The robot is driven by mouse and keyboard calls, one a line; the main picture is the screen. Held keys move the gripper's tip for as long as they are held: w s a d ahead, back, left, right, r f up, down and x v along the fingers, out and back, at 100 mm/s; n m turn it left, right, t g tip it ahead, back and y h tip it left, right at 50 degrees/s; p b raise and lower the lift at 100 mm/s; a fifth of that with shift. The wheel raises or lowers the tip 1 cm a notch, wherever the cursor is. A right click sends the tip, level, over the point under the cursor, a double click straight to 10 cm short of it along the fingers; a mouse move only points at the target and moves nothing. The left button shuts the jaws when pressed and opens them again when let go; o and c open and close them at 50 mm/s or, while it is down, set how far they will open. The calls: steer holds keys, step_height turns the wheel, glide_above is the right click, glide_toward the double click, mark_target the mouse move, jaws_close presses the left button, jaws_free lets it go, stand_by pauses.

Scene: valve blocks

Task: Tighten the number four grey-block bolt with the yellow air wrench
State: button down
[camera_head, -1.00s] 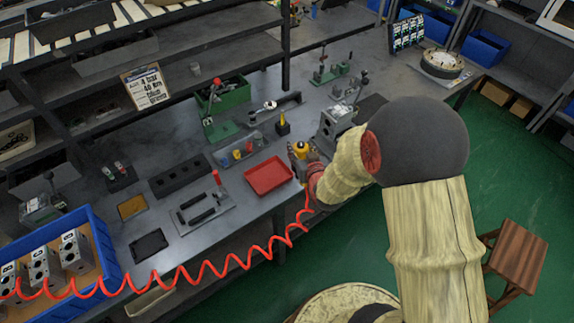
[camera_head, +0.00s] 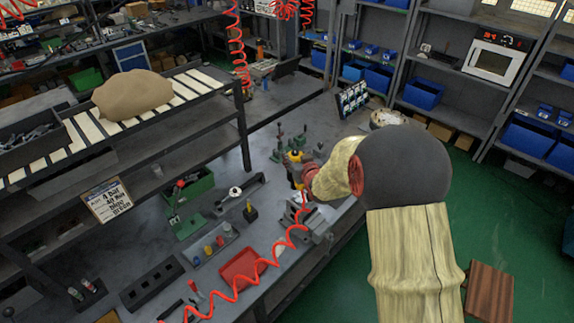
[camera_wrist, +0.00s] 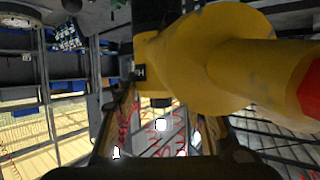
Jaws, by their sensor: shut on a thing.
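My gripper (camera_head: 302,174) is shut on the yellow air wrench (camera_head: 296,156), held above the bench in the head view. The wrench fills the upper right of the wrist view (camera_wrist: 228,52), with a red end at the right edge. A red coiled hose (camera_head: 270,258) hangs from the wrench side and runs down to the lower left. A grey block (camera_head: 300,222) sits in a fixture near the bench's front edge, below my gripper in the picture. Its bolts are too small to tell apart or number. The wrench's working tip is not clear in the head view.
A red tray (camera_head: 240,266) lies left of the grey block. A green bin (camera_head: 190,190), a wrench fixture (camera_head: 236,193) and green toggle clamps (camera_head: 290,145) stand farther back. Shelving (camera_head: 242,120) edges the bench behind. Green floor (camera_head: 530,235) is open at the right.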

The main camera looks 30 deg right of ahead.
steer(key=shift+w+d+r, duration=0.3)
steer(key=shift+r, duration=0.25)
steer(key=shift+s+f+b, duration=0.1)
steer(key=shift+f+b, duration=0.4)
steer(key=shift+b, duration=0.15)
step_height(320, 180, down, 4)
steer(key=b, duration=0.3)
steer(key=shift+r+b, duration=0.1)
steer(key=shift+b, duration=0.75)
stand_by(0.9)
steer(key=shift+f+b, duration=0.9)
stand_by(0.3)
steer(key=shift+r, duration=0.1)
stand_by(0.8)
